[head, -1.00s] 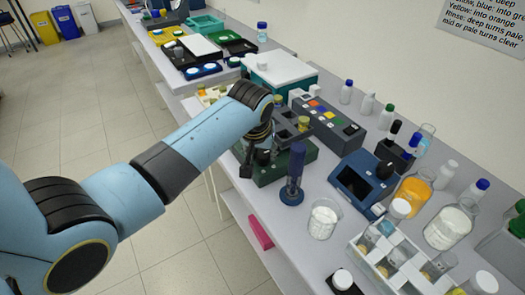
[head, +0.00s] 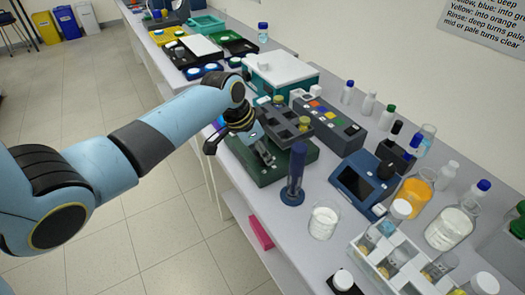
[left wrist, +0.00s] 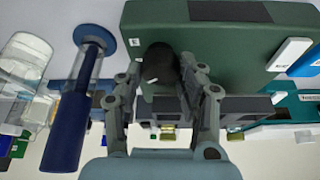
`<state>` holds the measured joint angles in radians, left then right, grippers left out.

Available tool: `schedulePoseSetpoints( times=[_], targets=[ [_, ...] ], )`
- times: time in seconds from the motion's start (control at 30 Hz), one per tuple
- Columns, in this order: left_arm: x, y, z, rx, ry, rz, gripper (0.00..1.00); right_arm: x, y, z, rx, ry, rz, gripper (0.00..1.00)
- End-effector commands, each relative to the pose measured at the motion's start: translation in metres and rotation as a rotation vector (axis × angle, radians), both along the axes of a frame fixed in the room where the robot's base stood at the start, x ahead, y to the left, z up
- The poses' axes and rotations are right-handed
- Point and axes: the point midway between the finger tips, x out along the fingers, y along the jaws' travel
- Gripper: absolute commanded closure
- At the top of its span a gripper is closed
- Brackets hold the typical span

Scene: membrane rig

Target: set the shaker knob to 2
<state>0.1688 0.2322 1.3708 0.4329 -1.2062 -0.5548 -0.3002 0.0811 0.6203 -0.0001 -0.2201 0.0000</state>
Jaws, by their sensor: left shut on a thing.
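The shaker is a dark green block (head: 300,157) on the bench, with a dark grey holder on top; its green body also fills the upper right of the left wrist view (left wrist: 240,50). A round black knob (left wrist: 159,63) sits at the green body's edge in the left wrist view. My left gripper (left wrist: 161,68) is shut on the knob, one finger on each side. In the head view my left gripper (head: 264,153) reaches the shaker from the left and its fingers hide the knob. I cannot read any scale or setting. My right gripper is not in view.
A blue cylinder on a round foot (head: 297,175) stands close beside the shaker. A beaker of white powder (head: 323,221), a blue device with a screen (head: 361,180) and a tube rack (head: 385,262) stand nearer. A grey button box (head: 328,122) is behind.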

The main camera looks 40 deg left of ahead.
Motion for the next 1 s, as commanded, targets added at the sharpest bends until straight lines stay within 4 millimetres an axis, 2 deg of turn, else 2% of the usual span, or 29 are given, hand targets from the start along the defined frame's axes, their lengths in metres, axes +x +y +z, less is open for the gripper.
schedulePoseSetpoints(
  times=[0.33,0.9,0.93,1.0],
  targets=[
    [0.0007,0.0013,0.0000,0.002,0.000,-0.154,0.95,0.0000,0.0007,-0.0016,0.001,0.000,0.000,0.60],
    [0.0004,0.0012,-0.0001,0.002,0.001,-0.187,0.95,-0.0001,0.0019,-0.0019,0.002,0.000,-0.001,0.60],
    [0.0004,0.0013,0.0000,0.002,0.001,-0.186,0.62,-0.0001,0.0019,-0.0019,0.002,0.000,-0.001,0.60],
    [0.0004,0.0013,0.0000,0.002,0.001,-0.186,0.53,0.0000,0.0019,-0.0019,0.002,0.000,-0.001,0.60]
  ],
)
